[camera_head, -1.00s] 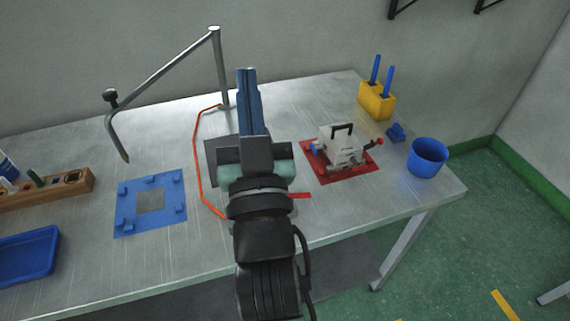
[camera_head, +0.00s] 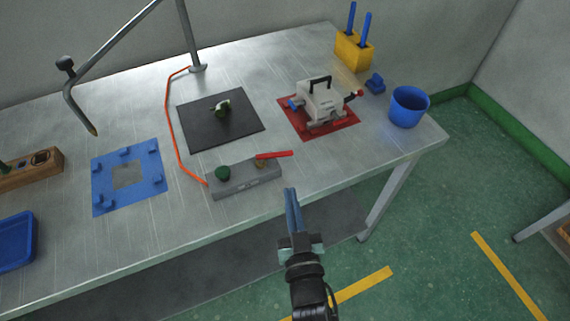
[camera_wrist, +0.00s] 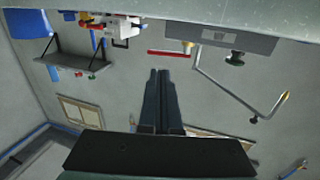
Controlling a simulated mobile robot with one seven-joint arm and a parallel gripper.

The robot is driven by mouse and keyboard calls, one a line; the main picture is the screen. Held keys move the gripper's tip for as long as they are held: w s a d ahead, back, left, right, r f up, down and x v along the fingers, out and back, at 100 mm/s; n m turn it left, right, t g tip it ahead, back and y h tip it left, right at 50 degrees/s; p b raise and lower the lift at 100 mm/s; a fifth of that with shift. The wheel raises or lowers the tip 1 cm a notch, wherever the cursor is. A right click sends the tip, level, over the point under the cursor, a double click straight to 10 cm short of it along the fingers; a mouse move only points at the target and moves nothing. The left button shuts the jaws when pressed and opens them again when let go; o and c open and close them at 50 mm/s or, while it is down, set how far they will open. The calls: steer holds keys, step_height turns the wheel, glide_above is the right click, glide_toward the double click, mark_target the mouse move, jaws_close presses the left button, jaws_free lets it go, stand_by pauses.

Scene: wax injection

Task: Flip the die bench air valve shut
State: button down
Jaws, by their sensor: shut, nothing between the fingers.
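The lever points right, roughly along the block. My gripper (camera_head: 290,191) is shut and empty, in front of the bench edge, right of the block. In the wrist view its fingertips (camera_wrist: 160,72) appear just below the lever, apart from it.
An orange hose (camera_head: 170,130) runs to the block's left end. Behind it are a black mat (camera_head: 190,125) with a small green-and-white part and a red plate (camera_head: 345,122) under a white-grey die. A blue cup (camera_head: 408,106) stands at the right corner. A bent metal arm (camera_head: 120,45) overhangs the left.

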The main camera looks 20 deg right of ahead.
mark_target(283, 156)
steer(key=p+x, duration=0.1)
steer(key=x, duration=0.7)
steer(key=shift+w, duration=0.15)
steer(key=shift+p, duration=0.3)
